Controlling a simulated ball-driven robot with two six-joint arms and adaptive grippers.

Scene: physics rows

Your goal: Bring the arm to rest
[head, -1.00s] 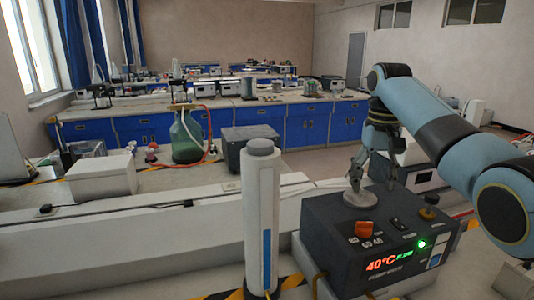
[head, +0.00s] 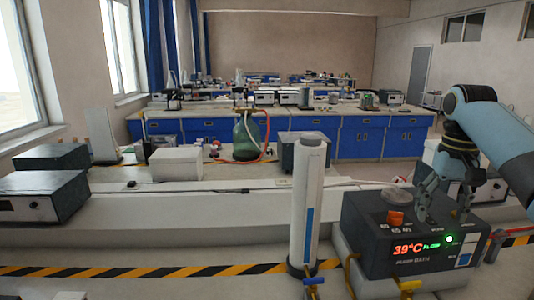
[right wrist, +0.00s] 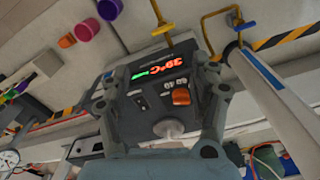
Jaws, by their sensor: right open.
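My right arm comes in from the right in the head view. Its gripper (head: 445,212) is open, fingers pointing down, over the right part of the dark water bath's (head: 372,240) top. I cannot tell whether the fingertips touch it. The bath shows a red "39°C" display, a green light and an orange switch (head: 395,218). A pale round lid or knob (head: 397,194) stands on its top, left of the gripper. In the right wrist view the open fingers (right wrist: 160,92) spread to either side of the bath's panel, with nothing held between them. My left gripper is out of view.
A tall white cylinder (head: 308,205) stands left of the bath. Yellow and blue taps (head: 408,287) are in front. Bench space left of the cylinder is mostly clear.

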